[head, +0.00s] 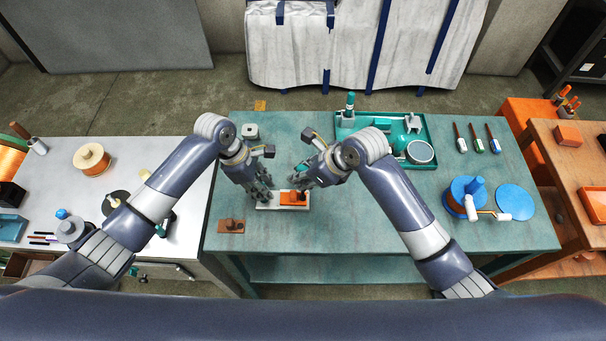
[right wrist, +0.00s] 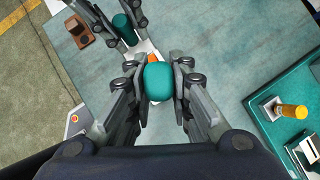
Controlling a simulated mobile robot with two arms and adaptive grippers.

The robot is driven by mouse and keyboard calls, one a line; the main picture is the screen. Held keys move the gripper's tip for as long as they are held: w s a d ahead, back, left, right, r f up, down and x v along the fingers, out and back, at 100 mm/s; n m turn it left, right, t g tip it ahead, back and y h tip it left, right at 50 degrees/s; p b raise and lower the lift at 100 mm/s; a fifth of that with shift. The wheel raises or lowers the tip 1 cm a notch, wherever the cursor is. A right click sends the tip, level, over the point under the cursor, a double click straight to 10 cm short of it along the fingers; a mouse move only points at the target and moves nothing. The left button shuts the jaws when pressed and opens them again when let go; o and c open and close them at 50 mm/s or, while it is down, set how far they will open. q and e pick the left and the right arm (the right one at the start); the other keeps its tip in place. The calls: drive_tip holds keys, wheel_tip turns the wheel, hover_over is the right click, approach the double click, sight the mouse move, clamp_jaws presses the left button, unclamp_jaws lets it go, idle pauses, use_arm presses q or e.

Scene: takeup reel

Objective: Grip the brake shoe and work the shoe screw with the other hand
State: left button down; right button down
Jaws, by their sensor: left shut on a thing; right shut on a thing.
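My left gripper (head: 265,192) is at the left end of a white plate (head: 262,207) on the teal bench. In the right wrist view my left gripper (right wrist: 122,28) is shut on a dark green rounded piece (right wrist: 122,24); I cannot tell whether this is the brake shoe. An orange block (head: 293,198) sits on the plate's right part. My right gripper (head: 302,184) is just above the block, shut on a teal rounded handle (right wrist: 159,80), which hides what lies under it. The shoe screw cannot be made out.
A teal tray (head: 433,128) with parts is behind my right arm. Several screwdrivers (head: 476,138) and a blue reel with a crank (head: 466,190) are to the right. A small brown block (head: 231,226) lies front left. The front middle of the bench is clear.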

drive_tip(key=shift+r, duration=0.8)
idle(0.6)
drive_tip(key=n+g, duration=0.2)
drive_tip(key=n, duration=0.2)
drive_tip(key=n+g, duration=0.2)
drive_tip(key=n, duration=0.2)
drive_tip(key=n+g, duration=0.2)
drive_tip(key=n, duration=0.2)
drive_tip(key=shift+f+g, duration=0.15)
drive_tip(key=shift+g, duration=0.25)
drive_tip(key=shift+f, duration=0.8)
idle(0.5)
drive_tip(key=c, duration=2.2)
unclamp_jaws()
drive_tip(key=shift+d, duration=0.1)
clamp_jaws()
